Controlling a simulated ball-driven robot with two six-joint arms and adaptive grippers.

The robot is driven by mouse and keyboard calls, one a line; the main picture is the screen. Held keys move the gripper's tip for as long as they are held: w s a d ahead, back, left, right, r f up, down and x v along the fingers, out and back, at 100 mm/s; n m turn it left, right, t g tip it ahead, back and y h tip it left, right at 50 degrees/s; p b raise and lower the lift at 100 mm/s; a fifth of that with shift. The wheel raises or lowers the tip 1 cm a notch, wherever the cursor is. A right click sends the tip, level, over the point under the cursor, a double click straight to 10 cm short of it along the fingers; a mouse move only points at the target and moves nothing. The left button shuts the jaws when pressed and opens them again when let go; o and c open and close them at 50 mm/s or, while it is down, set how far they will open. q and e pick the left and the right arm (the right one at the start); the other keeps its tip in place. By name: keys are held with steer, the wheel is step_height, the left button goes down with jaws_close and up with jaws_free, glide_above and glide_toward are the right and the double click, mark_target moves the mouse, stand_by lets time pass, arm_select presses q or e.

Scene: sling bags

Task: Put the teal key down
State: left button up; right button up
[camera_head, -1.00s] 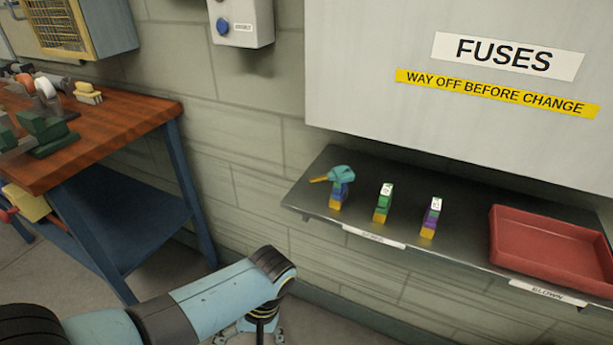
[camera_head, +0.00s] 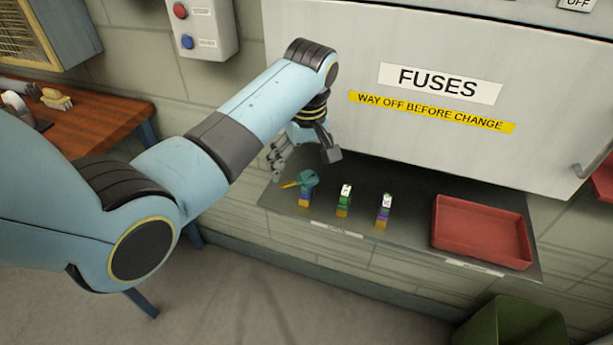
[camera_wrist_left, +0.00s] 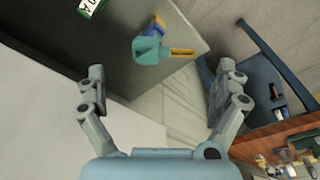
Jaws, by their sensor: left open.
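The teal key (camera_head: 307,179), with its yellow-orange shaft pointing left, rests on top of a blue and yellow fuse (camera_head: 304,199) at the left end of the metal shelf (camera_head: 408,207). In the left wrist view the teal key (camera_wrist_left: 149,50) shows ahead, between and beyond the fingers. My left gripper (camera_head: 305,158) is open and empty, just above and behind the key, apart from it. Its two spread fingers also show in the left wrist view (camera_wrist_left: 158,98). My right gripper is in neither view.
A green fuse (camera_head: 343,201) and a purple fuse (camera_head: 384,211) stand on the shelf right of the key. A red tray (camera_head: 481,230) sits at the right. The grey fuse cabinet (camera_head: 330,45) is close behind. A wooden bench (camera_head: 95,122) stands at the left.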

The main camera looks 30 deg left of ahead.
mark_target(298, 180)
arm_select(q)
steer(key=f, duration=0.2)
steer(key=a+f, duration=0.1)
steer(key=f, duration=0.2)
steer(key=shift+p, duration=0.3)
steer(key=c, duration=1.1)
steer(key=shift+r, duration=0.1)
